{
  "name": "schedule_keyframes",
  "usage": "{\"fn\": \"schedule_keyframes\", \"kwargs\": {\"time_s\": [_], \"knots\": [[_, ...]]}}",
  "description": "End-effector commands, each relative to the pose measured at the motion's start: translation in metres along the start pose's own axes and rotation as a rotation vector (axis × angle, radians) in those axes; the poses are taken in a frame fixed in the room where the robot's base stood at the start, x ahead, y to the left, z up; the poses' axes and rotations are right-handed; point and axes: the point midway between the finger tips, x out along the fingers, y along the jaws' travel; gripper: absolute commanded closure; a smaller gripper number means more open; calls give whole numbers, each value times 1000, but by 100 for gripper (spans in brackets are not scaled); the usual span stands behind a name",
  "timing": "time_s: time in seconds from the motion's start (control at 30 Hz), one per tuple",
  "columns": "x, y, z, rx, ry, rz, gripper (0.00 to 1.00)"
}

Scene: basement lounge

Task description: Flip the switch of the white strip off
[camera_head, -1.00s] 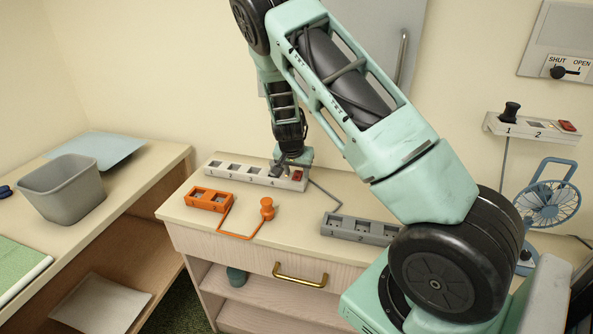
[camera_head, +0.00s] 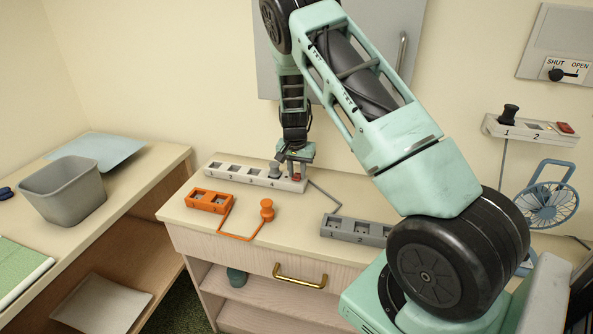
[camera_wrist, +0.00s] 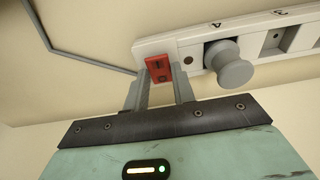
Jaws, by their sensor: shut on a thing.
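The white strip (camera_head: 222,172) lies on the cabinet top, with numbered sockets and a red switch (camera_head: 297,178) at its right end. In the wrist view the red switch (camera_wrist: 158,68) sits between my fingertips; which way its rocker is tipped I cannot tell. A grey plug (camera_wrist: 234,66) stands in the white strip's end (camera_wrist: 192,52), in the socket beside the switch. My gripper (camera_head: 296,170) points down over that end. In the wrist view my gripper (camera_wrist: 161,86) has a finger on each side of the switch, closed on it. The arm partly hides the switch in the head view.
An orange strip (camera_head: 208,201) with an orange plug (camera_head: 267,210) and a grey strip (camera_head: 355,229) lie nearer the front edge. A wall strip (camera_head: 520,129) and a blue fan (camera_head: 551,203) are at right. A grey bin (camera_head: 62,190) stands on the left shelf.

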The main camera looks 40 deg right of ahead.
Motion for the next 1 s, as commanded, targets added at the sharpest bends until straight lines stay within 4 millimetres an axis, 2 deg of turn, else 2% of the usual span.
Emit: {"fn": "schedule_keyframes", "kwargs": {"time_s": [0.33, 0.37, 0.4, 0.43, 0.77, 0.87, 1.0], "knots": [[0, -1, 0, -1, -14, -1, 97], [0, -1, 0, -1, -14, -1, 66], [0, -1, 0, -1, -14, -1, 55], [0, -1, 0, -1, -13, -1, 53], [-3, -1, 0, -1, -11, -1, 53], [-13, -1, -1, -1, -9, -2, 53], [-39, -2, -1, -2, -9, -4, 53]]}}
